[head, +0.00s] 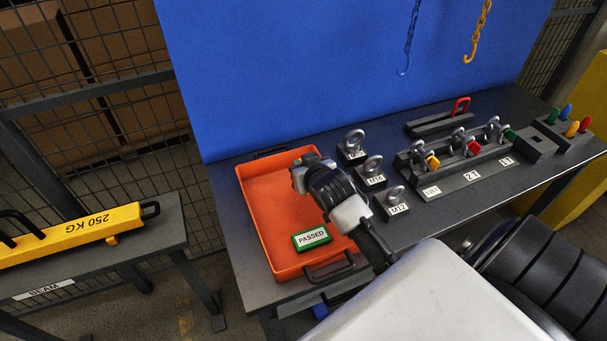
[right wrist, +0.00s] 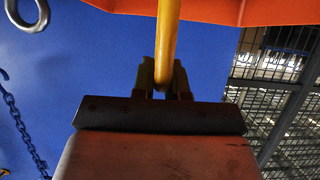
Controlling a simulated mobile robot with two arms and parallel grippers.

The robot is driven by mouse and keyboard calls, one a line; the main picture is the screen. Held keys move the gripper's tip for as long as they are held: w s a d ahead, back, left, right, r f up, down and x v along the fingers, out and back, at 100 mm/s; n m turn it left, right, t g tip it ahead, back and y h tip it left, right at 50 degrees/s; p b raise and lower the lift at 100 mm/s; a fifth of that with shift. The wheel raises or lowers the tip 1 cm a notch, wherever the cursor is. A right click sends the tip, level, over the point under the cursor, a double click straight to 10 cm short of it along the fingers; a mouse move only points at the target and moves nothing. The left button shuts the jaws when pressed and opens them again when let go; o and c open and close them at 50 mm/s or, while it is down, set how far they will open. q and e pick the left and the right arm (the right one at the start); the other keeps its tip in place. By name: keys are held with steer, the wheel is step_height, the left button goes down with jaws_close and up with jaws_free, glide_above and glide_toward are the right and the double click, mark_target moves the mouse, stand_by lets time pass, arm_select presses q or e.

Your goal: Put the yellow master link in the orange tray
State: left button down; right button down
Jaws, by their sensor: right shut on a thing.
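The orange tray (head: 256,230) lies on the left part of the dark table, and its orange edge also shows at the top of the right wrist view (right wrist: 210,10). My right gripper (head: 303,172) is over the tray's far right part in the head view. In the right wrist view my right gripper (right wrist: 164,80) is shut on a yellow bar, which I take as the yellow master link (right wrist: 167,40). The link's far end is out of that view, and my arm hides the link in the head view. My left gripper is not in view.
A green PASSED block (head: 311,238) lies in the tray's near part. Eye bolts (head: 373,170) on labelled blocks stand right of the tray. Further right are a shackle rack (head: 465,172), a red link (head: 460,105) and coloured pegs (head: 572,128). A yellow beam (head: 75,233) lies at left.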

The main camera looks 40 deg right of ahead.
steer(key=shift+f, duration=1.75)
steer(key=c, duration=1.1)
jaws_free()
steer(key=shift+f, duration=0.15)
steer(key=shift+c, duration=0.2)
steer(key=shift+s+r, duration=0.15)
steer(key=shift+r, duration=0.05)
steer(key=v, duration=1.2)
steer(key=shift+b, duration=0.35)
steer(key=shift+f, duration=0.1)
